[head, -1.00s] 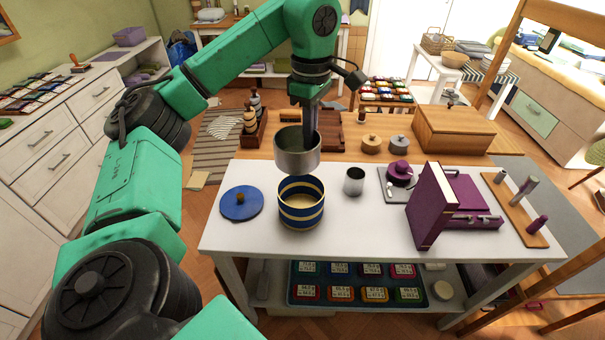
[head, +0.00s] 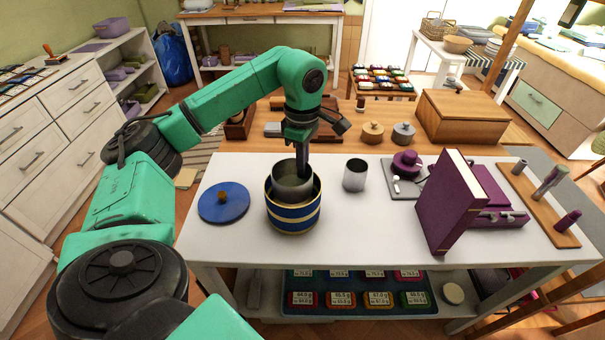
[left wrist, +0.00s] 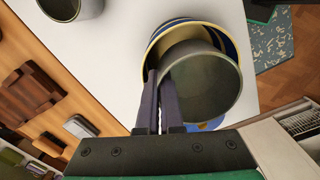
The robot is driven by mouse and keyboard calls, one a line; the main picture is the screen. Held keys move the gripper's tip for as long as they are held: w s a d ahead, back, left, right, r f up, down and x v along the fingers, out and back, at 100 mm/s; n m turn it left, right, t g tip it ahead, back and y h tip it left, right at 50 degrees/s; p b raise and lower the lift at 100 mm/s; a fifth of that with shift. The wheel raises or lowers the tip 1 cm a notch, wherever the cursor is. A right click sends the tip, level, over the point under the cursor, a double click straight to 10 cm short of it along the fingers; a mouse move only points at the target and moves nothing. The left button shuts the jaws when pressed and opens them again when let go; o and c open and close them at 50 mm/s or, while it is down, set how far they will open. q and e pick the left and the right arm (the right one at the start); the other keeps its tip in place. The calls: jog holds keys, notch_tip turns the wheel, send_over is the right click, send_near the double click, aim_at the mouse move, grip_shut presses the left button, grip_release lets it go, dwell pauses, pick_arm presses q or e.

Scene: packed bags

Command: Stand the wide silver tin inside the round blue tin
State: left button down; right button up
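The wide silver tin (head: 291,189) is upright or nearly so, its lower part down inside the mouth of the round blue tin (head: 293,217). Its upper part stands above the blue rim. Its base is hidden, so I cannot tell whether it touches the bottom. My left gripper (head: 303,168) is shut on the silver tin's wall. In the left wrist view my left fingers (left wrist: 160,88) pinch the rim of the silver tin (left wrist: 207,85), and the blue tin (left wrist: 165,32) shows around it on the far side. My right gripper is not in view.
A blue lid with a knob (head: 223,203) lies left of the blue tin. A narrower silver tin (head: 354,176) stands to its right. A purple upright book-like case (head: 446,205) stands further right. The white table (head: 365,225) is clear in front.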

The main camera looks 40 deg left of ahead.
pick_arm(q)
jog(key=shift+s+f, duration=0.1)
jog(key=shift+f, duration=0.9)
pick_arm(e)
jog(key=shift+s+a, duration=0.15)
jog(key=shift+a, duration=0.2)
pick_arm(q)
jog(key=shift+f+b, duration=0.35)
jog(key=shift+f, duration=0.25)
jog(key=c, duration=1.4)
grip_release()
jog(key=shift+o, duration=0.2)
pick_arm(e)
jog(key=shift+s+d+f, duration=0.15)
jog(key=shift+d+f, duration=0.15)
pick_arm(q)
jog(key=shift+r, duration=0.1)
